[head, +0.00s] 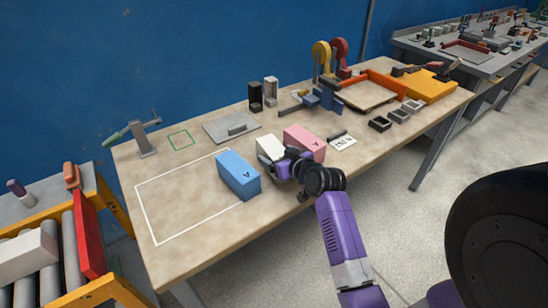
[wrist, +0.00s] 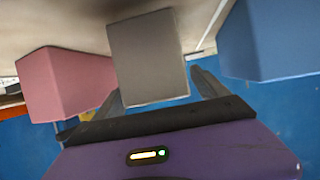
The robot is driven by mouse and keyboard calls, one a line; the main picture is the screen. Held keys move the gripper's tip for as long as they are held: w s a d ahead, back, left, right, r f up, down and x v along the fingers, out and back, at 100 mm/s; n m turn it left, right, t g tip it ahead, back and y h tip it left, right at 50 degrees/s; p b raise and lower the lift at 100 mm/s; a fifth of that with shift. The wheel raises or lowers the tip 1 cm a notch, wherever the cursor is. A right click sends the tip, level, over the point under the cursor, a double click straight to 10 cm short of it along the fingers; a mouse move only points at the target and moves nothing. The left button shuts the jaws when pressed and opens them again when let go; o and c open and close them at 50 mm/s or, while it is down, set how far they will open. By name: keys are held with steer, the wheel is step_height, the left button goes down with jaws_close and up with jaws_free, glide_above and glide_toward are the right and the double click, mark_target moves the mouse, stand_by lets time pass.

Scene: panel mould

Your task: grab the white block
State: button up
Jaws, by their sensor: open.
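The white block (head: 270,148) stands on the wooden table between a blue block (head: 238,176) and a pink block (head: 304,142). In the wrist view the white block (wrist: 147,58) shows in the middle, between the two fingers of my gripper (wrist: 160,92). The fingers are apart, one on each side of it; I cannot tell whether they touch it. In the head view my gripper (head: 281,166) is low at the near side of the white block and hides its lower part. The pink block (wrist: 62,80) and blue block (wrist: 268,38) flank it in the wrist view.
A white outlined rectangle (head: 160,240) marks free table at the left. A grey plate (head: 231,127) lies behind the blocks. A labelled card (head: 343,142) and small dark trays (head: 380,124) lie to the right. A roller conveyor (head: 55,240) stands at the left.

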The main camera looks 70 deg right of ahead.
steer(key=shift+x, duration=1.2)
jaws_close()
steer(key=shift+d+r, duration=0.1)
